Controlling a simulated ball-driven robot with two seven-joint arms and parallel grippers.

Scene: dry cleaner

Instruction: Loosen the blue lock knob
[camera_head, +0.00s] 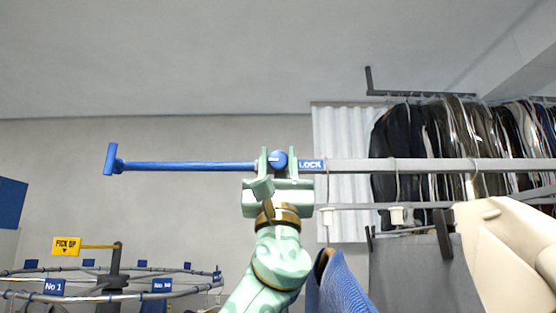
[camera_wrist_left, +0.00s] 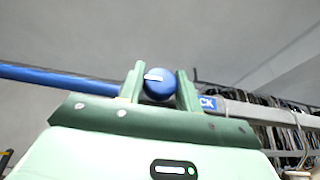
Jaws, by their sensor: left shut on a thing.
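The blue lock knob (camera_head: 278,159) is round with a white mark and sits on the horizontal rail, just left of a blue LOCK label (camera_head: 311,165). My left gripper (camera_head: 278,160) is raised to it from below, with one green finger on each side, shut on the knob. In the left wrist view the knob (camera_wrist_left: 158,84) shows between the two fingers (camera_wrist_left: 160,85), its white mark lying nearly level. A blue rod (camera_head: 190,166) with a crosspiece at its end runs left from the knob. A grey rail (camera_head: 430,165) runs right. My right gripper is not in view.
Several dark garments (camera_head: 400,140) hang behind the rail at the right. A round conveyor rail (camera_head: 110,293) with numbered blue tags and a yellow PICK UP sign (camera_head: 66,246) stands at the lower left. Blue cloth (camera_head: 338,285) hangs right of my left arm.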

